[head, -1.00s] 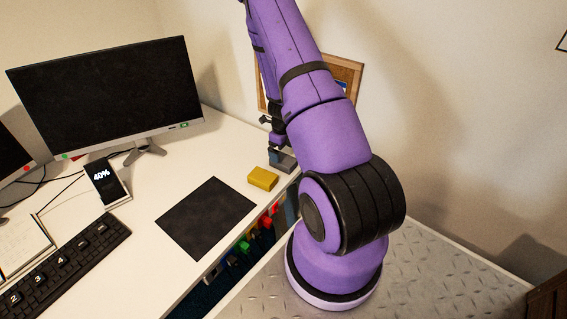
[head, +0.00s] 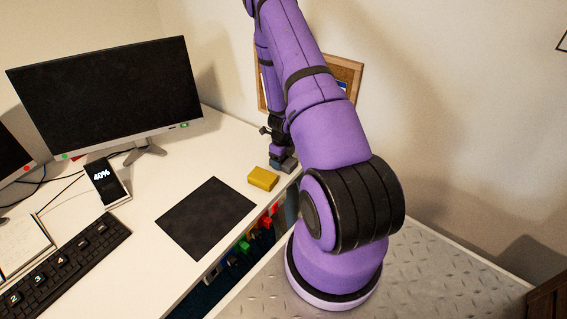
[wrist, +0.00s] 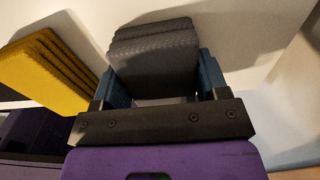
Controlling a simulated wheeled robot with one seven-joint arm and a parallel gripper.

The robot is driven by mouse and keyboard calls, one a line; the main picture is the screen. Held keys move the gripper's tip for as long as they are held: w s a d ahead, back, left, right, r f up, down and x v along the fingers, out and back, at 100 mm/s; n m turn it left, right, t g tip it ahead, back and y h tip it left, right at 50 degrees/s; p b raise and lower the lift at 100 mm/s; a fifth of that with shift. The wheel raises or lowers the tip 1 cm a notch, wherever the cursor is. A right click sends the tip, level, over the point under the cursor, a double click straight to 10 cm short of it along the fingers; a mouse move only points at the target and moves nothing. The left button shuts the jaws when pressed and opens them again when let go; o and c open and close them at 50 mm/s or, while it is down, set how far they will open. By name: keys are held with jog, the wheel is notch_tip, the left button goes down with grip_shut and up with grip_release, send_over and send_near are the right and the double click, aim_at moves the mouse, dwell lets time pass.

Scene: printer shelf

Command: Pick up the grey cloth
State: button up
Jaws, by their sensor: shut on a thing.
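The grey cloth (wrist: 155,55) is a folded, ribbed stack between the two teal fingers of my gripper (wrist: 160,80) in the wrist view. The fingers are shut on its left and right sides. In the head view, the grey cloth (head: 287,164) shows small at the desk's right edge, beside the yellow cloth. My gripper (head: 278,162) is around it there, partly hiding it. I cannot tell whether the cloth is clear of the desk.
A folded yellow cloth (head: 263,179) lies close to the left of my gripper. A black mat (head: 206,218), keyboard (head: 65,262), phone on a stand (head: 104,180) and monitor (head: 110,95) are on the white desk. A corkboard (head: 345,75) is on the wall behind.

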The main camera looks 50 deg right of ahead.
jog(key=shift+r, duration=0.1)
jog(key=shift+r, duration=1.2)
jog(key=s+a+r, duration=0.2)
jog(key=s+a, duration=0.9)
jog(key=shift+a+r, duration=0.25)
jog(key=shift+a, duration=0.1)
